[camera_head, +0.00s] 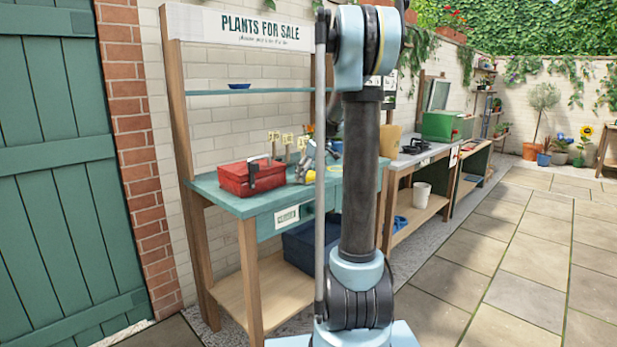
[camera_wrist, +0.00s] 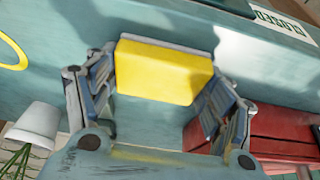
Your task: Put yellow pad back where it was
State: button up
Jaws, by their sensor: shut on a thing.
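The yellow pad (camera_wrist: 158,74) is a block with a pale grey layer along one long side. In the wrist view it sits between the two fingers of my gripper (camera_wrist: 160,88), which is shut on it. The pad is over the teal bench top (camera_wrist: 50,88); I cannot tell whether it touches the surface. In the head view my gripper (camera_head: 308,166) is low over the bench, right of the red toolbox, with a bit of yellow showing at it. My arm hides part of the bench there.
The red toolbox (camera_head: 251,176) stands close beside my gripper and also shows in the wrist view (camera_wrist: 285,128). A yellow ring outline (camera_wrist: 12,52) lies on the bench top. A white pot (camera_wrist: 38,122) with green stems stands near it. Small yellow labels (camera_head: 287,140) stand behind.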

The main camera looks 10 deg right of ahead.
jog(key=o, duration=1.1)
jog(key=v, duration=1.2)
jog(key=s+a+f+m+h, duration=0.1)
jog(key=s+f+m, duration=0.1)
jog(key=s+f, duration=0.6)
jog(key=s+a+f+m+g, duration=0.1)
jog(key=s+f, duration=0.7)
jog(key=s, duration=1)
jog(key=s+a+f+m+h, duration=0.1)
jog(key=s+f+m, duration=0.3)
jog(key=s+f, duration=0.4)
jog(key=s, duration=0.6)
jog(key=shift+h, duration=0.3)
jog(key=shift+a+f, duration=0.1)
